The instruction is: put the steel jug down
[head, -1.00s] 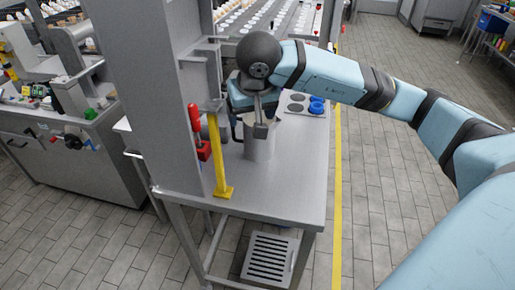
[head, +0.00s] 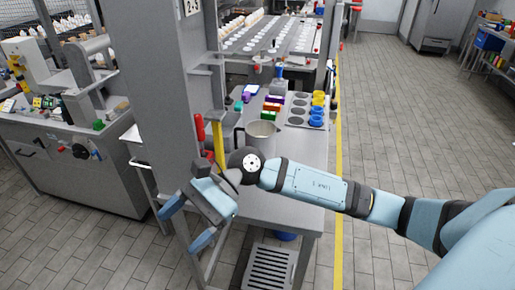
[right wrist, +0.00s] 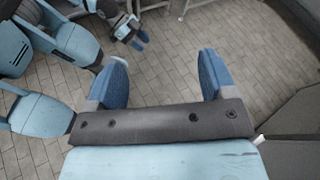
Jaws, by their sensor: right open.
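The steel jug (head: 262,135) stands upright on the steel table (head: 285,185) in the head view, its open top showing and its lower part partly hidden by my right wrist. My right gripper (head: 186,226) is open and empty, off the table's near left edge, apart from the jug.
A grey post (head: 165,90) and a yellow upright (head: 219,140) with a red handle stand left of the jug. Colored blocks (head: 270,107) and a tray with blue and yellow cups (head: 317,112) lie behind it. The table's front right is clear.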

